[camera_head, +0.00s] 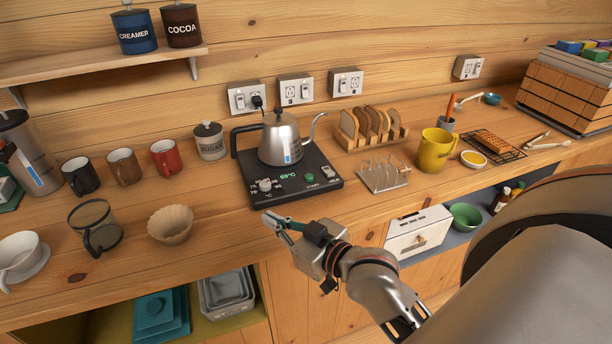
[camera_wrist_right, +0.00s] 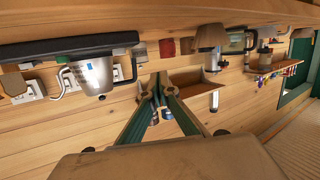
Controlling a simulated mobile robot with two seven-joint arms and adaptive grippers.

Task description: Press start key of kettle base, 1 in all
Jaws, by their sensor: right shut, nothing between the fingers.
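The black kettle base (camera_head: 325,188) lies on the wooden counter, with a lit temperature readout, a knob at its front left and a green start key (camera_head: 309,177) on its front right. A steel gooseneck kettle (camera_head: 279,140) stands upright on it. My right gripper (camera_head: 272,220) is shut and empty, in front of the base and apart from it, left of the key in the picture. In the right wrist view the gripper's fingers (camera_wrist_right: 157,95) point ahead; the kettle (camera_wrist_right: 93,75) and base (camera_wrist_right: 70,45) show at the upper left. My left gripper is out of view.
A toast rack (camera_head: 384,176) and yellow mug (camera_head: 435,150) stand right of the base. A paper filter cup (camera_head: 171,224) and glass server (camera_head: 95,227) stand at the left front. A sugar jar (camera_head: 209,141) stands behind left. The counter just before the base is clear.

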